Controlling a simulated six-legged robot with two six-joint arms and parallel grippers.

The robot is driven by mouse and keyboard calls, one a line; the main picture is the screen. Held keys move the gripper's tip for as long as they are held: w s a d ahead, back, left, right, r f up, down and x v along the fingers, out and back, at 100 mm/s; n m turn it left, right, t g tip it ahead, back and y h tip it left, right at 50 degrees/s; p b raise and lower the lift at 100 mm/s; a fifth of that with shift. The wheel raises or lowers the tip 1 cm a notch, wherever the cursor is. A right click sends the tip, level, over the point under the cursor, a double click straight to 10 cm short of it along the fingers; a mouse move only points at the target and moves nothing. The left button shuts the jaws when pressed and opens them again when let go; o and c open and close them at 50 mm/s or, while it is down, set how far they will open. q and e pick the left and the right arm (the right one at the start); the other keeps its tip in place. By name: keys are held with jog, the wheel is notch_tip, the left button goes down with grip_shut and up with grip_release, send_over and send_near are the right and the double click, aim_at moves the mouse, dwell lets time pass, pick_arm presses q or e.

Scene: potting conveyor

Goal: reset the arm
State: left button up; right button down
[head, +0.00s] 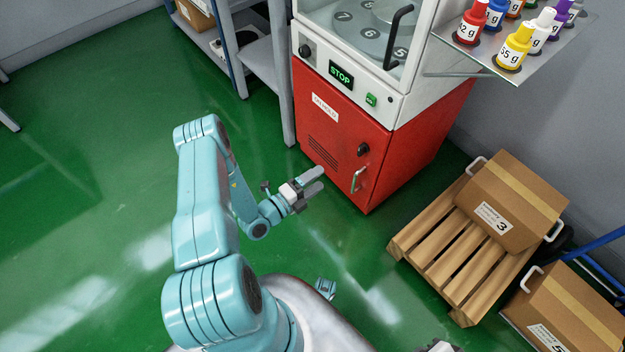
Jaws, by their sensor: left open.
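My left arm comes in from the lower left, bent at the elbow, with teal links. My left gripper (318,180) is at its end, open and empty, with its two grey fingers pointing right. It is in the air in front of the red cabinet (385,150) and touches nothing that I can see. My right gripper does not show; only a small grey piece that I cannot make out shows at the bottom edge.
A white machine with a STOP display (341,75) tops the cabinet. A shelf (480,48) of numbered bottles juts out right. A pallet (447,247) bears a carton (512,205); another carton (570,312) is lower right. A grey rack (262,62) stands behind. Green floor is clear on the left.

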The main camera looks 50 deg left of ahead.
pick_arm(q)
jog(key=shift+s, duration=0.45)
